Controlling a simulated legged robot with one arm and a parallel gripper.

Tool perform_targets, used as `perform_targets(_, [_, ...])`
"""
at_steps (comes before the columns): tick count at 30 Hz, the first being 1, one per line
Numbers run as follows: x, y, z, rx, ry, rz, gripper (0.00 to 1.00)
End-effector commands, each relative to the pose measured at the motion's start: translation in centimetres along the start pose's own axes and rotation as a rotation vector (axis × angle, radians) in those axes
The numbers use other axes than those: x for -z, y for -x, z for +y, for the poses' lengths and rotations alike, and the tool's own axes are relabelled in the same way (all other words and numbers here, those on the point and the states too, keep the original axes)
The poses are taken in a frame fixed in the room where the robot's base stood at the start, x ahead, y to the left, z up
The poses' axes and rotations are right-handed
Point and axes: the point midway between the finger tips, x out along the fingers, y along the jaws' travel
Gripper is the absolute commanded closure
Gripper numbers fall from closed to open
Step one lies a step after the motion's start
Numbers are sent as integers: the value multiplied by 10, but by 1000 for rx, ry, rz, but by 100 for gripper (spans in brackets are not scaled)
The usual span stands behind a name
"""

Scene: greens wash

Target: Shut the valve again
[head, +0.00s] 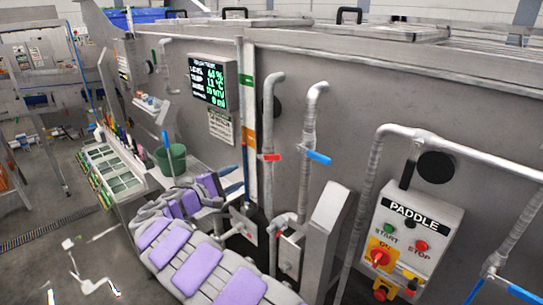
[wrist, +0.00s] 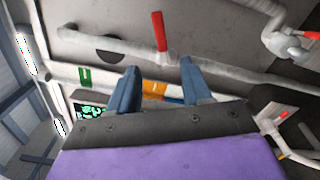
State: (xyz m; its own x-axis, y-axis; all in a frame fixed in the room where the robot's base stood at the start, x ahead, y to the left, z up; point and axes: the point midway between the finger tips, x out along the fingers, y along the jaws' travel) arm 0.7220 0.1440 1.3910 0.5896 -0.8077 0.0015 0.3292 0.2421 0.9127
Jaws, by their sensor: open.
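A red valve handle (head: 272,157) lies crosswise on a grey vertical pipe (head: 268,200) at the tank wall. In the wrist view the red handle (wrist: 160,32) stands out across its pipe, beyond the gap between my fingers. My gripper (wrist: 158,67) is open with blue fingers, empty, and apart from the handle. A blue valve handle (head: 318,157) sits on the pipe to the right, also across it and tilted.
A paddle control box (head: 411,235) with buttons is at the right. A display panel (head: 209,82) hangs on the tank wall (head: 360,110). A green bucket (head: 171,159) stands left of the pipes. A grey slanted post (head: 325,235) rises close right of my arm.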

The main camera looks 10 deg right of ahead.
Motion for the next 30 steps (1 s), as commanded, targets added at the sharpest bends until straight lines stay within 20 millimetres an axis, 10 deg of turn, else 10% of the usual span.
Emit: perform_targets(30, [-1,-163,1,1,-1,-4,51])
